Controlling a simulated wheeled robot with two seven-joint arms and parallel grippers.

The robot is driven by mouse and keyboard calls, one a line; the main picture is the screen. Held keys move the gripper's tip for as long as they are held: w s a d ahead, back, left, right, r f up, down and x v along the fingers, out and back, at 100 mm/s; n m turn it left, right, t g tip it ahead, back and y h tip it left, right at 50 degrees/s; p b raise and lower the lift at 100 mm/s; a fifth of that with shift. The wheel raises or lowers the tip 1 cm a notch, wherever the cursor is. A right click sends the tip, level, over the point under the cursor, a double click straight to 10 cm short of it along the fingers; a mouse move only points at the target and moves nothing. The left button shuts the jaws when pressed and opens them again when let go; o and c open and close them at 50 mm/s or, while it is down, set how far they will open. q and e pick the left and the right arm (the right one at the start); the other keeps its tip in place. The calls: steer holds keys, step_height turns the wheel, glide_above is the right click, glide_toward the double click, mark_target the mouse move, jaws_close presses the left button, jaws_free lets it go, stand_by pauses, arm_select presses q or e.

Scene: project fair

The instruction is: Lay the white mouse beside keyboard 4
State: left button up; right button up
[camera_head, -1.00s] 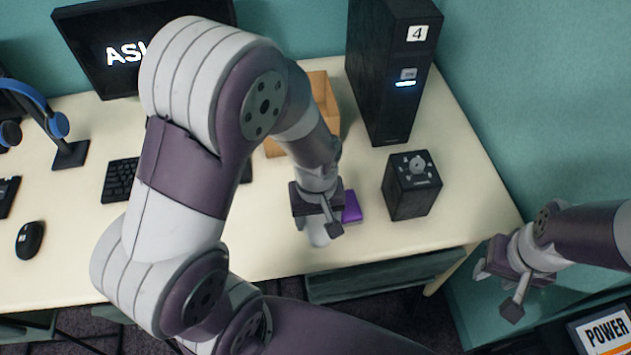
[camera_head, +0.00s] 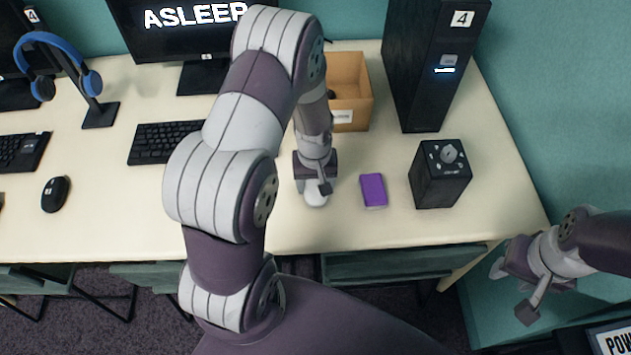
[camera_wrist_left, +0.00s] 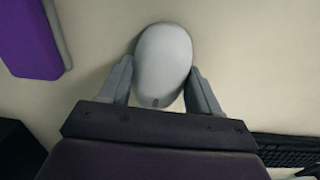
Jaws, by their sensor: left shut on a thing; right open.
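The white mouse (camera_head: 314,195) is between the fingers of my left gripper (camera_head: 316,178), at or just above the desk; I cannot tell whether it touches. In the left wrist view the mouse (camera_wrist_left: 164,65) sits between both fingers of the gripper (camera_wrist_left: 163,88), which is shut on it. A black keyboard (camera_head: 160,143) lies left of it, in front of the ASLEEP monitor, partly hidden by my left arm; its number is not visible. A keyboard edge also shows in the left wrist view (camera_wrist_left: 290,150). My right gripper (camera_head: 515,290) is open and empty, off the desk's right end.
A purple box (camera_head: 373,191) lies right of the mouse. A black cube (camera_head: 439,175), tower 4 (camera_head: 425,70) and an open cardboard box (camera_head: 355,85) stand nearby. A black mouse (camera_head: 55,194) and blue headphones (camera_head: 60,60) are at left. The desk's front strip (camera_head: 120,225) is clear.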

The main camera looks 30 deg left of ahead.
mark_target(315, 183)
arm_select(q)
steer(key=shift+f, duration=0.1)
steer(key=o, duration=1.1)
steer(key=shift+r, duration=0.2)
step_height(315, 183, up, 12)
steer(key=p, duration=0.1)
steer(key=s+d+r+m, duration=0.1)
steer(key=s+m, duration=0.1)
steer(key=s, duration=0.1)
steer(key=s+d+r+m+t, duration=0.1)
steer(key=s+d+r+m, duration=0.1)
steer(key=s, duration=0.1)
steer(key=s+d+r+m, duration=0.1)
steer(key=s+d+m, duration=0.1)
steer(key=s, duration=0.1)
steer(key=shift+d+r, duration=0.1)
steer(key=shift+r, duration=0.2)
